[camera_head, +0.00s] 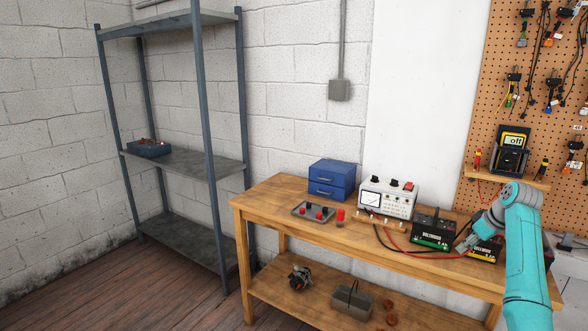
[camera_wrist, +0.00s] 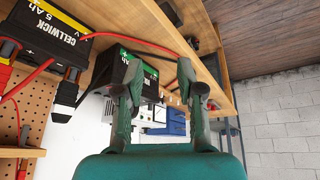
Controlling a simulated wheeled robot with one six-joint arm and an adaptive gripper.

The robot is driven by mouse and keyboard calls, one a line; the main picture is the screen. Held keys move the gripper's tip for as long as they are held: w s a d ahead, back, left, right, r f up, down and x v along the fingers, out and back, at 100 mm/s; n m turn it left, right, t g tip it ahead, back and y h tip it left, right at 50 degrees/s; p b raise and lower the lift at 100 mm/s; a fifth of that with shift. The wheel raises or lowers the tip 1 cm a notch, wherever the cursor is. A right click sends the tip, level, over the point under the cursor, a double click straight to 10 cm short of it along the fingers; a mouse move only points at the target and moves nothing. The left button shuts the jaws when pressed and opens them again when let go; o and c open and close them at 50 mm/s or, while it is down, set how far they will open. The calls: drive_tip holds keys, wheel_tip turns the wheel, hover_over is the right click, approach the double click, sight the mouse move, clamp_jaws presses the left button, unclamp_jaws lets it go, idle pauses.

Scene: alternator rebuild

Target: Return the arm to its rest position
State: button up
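My arm (camera_head: 525,255) reaches in from the right in the head view, bent at a raised elbow. The green-labelled battery (camera_wrist: 150,80) shows behind the fingers there. Whether a finger touches a battery or cable, I cannot tell.
Red and black cables cross the bench from the power supply (camera_head: 388,196). A blue drawer box (camera_head: 331,180) and a parts tray (camera_head: 313,212) stand farther left. A pegboard (camera_head: 500,100) with a meter (camera_head: 510,150) rises behind. Metal shelving (camera_head: 185,162) stands left, with bare floor before it.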

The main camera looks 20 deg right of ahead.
drive_tip(key=a+f+m+t+h, duration=0.1)
drive_tip(key=a+f, duration=0.7)
drive_tip(key=f, duration=0.4)
drive_tip(key=a+f+t, duration=0.1)
drive_tip(key=a+f, duration=0.7)
drive_tip(key=f, duration=0.4)
drive_tip(key=s+a+f+m+t+h, duration=0.1)
drive_tip(key=s+a+f, duration=0.6)
drive_tip(key=a, duration=0.3)
drive_tip(key=s+a+f+t, duration=0.1)
drive_tip(key=s+a+f, duration=0.5)
drive_tip(key=a, duration=0.4)
drive_tip(key=s+a+r+t, duration=0.1)
drive_tip(key=s+a+r, duration=0.1)
drive_tip(key=s+a, duration=0.6)
drive_tip(key=s+a+r+t, duration=0.15)
drive_tip(key=s+a, duration=0.35)
drive_tip(key=s, duration=0.8)
drive_tip(key=s+a+r+t+y, duration=0.1)
drive_tip(key=s+a+r, duration=0.1)
drive_tip(key=s+r, duration=0.6)
drive_tip(key=s+a+r+t, duration=0.2)
drive_tip(key=s+r, duration=0.5)
drive_tip(key=r, duration=0.5)
drive_tip(key=shift+s+a+r+y, duration=0.2)
drive_tip(key=shift+s+a+y, duration=0.2)
drive_tip(key=shift+a, duration=0.15)
